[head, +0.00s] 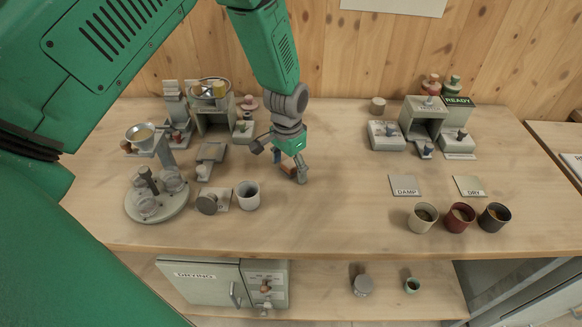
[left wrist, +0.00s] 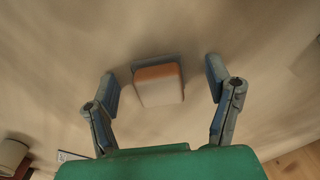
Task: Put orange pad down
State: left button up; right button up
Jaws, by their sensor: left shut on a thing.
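My left gripper (head: 294,172) is low over the middle of the bench, right of the grey cup. It is shut on the orange pad, a small block with an orange edge and a paler face. In the left wrist view the orange pad (left wrist: 159,86) shows between the two fingers of the gripper (left wrist: 163,85). In the head view the pad is mostly hidden by the fingers. I cannot tell whether the pad touches the bench top. My right gripper is not in view.
A grey cup (head: 247,195) stands close left of the gripper, with a mixer stand (head: 155,200) farther left. DAMP (head: 405,186) and DRY (head: 469,186) plates lie to the right, behind several cups. The bench (head: 335,205) is clear between the gripper and the DAMP plate.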

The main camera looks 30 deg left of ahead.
aim_at(288, 164)
pick_arm(q)
jog(key=shift+s+f, duration=0.1)
jog(key=shift+s, duration=0.05)
jog(key=shift+d+r, duration=0.15)
jog(key=shift+r, duration=0.35)
notch_tip(288, 164, up, 12)
jog(key=shift+a+f, duration=0.2)
